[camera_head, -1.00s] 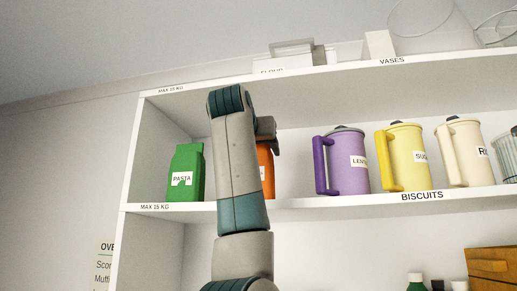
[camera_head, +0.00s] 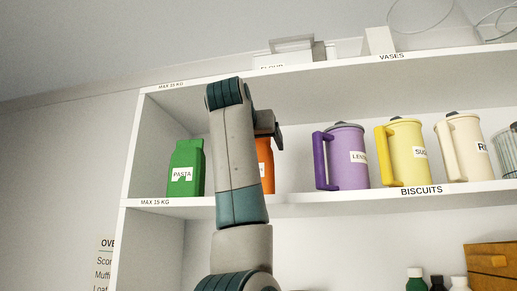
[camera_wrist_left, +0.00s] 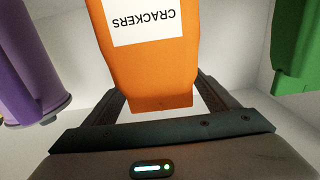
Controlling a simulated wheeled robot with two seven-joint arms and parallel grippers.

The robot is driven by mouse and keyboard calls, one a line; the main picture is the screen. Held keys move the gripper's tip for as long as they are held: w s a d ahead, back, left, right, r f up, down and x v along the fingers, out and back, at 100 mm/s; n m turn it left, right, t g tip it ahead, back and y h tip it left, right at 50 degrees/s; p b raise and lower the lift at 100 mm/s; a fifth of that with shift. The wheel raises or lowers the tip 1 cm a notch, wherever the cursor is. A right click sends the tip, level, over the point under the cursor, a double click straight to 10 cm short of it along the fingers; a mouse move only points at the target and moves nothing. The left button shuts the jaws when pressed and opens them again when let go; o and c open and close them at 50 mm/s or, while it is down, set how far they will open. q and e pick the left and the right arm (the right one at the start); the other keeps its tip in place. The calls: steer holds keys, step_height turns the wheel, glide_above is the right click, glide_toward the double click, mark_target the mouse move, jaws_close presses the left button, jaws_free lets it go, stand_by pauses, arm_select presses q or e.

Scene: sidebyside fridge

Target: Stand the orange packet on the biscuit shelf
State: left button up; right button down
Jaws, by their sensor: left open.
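The orange packet (camera_head: 265,163) stands upright on the shelf labelled BISCUITS (camera_head: 340,196), partly hidden behind my left arm. In the wrist view, which is upside down, its white label reads CRACKERS, and the packet (camera_wrist_left: 152,75) lies between the two dark fingers. My left gripper (camera_head: 268,133) is at the packet's upper part. In the wrist view the left gripper (camera_wrist_left: 160,103) is open, with a gap showing on each side of the packet. The packet's lower end is outside the wrist view. My right gripper is not in view.
A green PASTA packet (camera_head: 186,168) stands to the left on the same shelf. Purple (camera_head: 347,155), yellow (camera_head: 408,153) and cream (camera_head: 465,150) jugs stand to the right. The upper shelf (camera_head: 340,65) runs above the arm. Bottles and a wooden box (camera_head: 492,268) are below.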

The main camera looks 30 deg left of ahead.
arm_select(q)
steer(key=b+v, duration=0.6)
steer(key=v, duration=0.5)
steer(key=shift+s+b, duration=0.15)
steer(key=shift+b, duration=0.15)
steer(key=shift+d+f, duration=0.1)
steer(key=shift+d, duration=0.05)
